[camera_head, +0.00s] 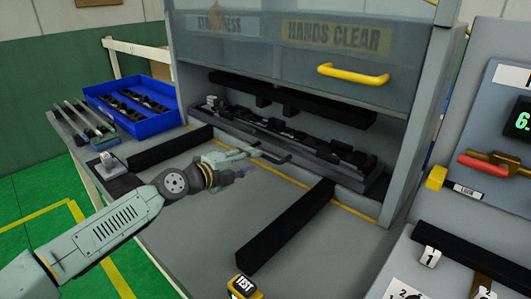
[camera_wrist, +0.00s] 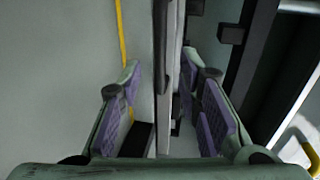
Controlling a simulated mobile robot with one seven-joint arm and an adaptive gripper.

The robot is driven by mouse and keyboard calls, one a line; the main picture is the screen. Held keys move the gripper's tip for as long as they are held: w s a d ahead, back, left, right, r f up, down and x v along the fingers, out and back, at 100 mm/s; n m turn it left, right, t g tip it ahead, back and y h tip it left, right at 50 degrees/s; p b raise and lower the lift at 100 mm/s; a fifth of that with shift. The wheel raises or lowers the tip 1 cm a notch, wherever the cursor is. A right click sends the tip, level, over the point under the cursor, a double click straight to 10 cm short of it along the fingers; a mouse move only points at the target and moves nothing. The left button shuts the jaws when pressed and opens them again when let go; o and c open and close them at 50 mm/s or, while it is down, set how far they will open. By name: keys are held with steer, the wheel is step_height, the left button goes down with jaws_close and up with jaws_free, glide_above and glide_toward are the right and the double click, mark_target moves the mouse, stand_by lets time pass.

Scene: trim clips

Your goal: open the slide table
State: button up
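The slide table (camera_head: 345,178) is a long grey tray with dark parts on it, inside the press opening. A dark handle bar (camera_head: 272,156) stands off its front edge. My gripper (camera_head: 250,165) reaches in from the left, low over the grey deck, at this handle. In the wrist view my gripper (camera_wrist: 168,100) is open, with purple-padded fingers on either side of a dark upright bar (camera_wrist: 164,50), which looks like the handle. Gaps show between the bar and both fingers. How deep the bar sits between them is hard to tell.
Two black rails (camera_head: 285,228) (camera_head: 170,147) lie on the deck, right and left of my gripper. A raised clear guard with a yellow handle (camera_head: 353,75) hangs above. A blue bin (camera_head: 135,105) stands at left. A control panel (camera_head: 500,120) is at right.

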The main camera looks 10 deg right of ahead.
mark_target(264, 154)
steer(key=p+x, duration=0.1)
steer(key=x, duration=0.5)
steer(key=shift+w+d+p, duration=0.1)
steer(key=shift+d+p, duration=0.15)
steer(key=shift+p, duration=0.15)
jaws_close()
stand_by(0.4)
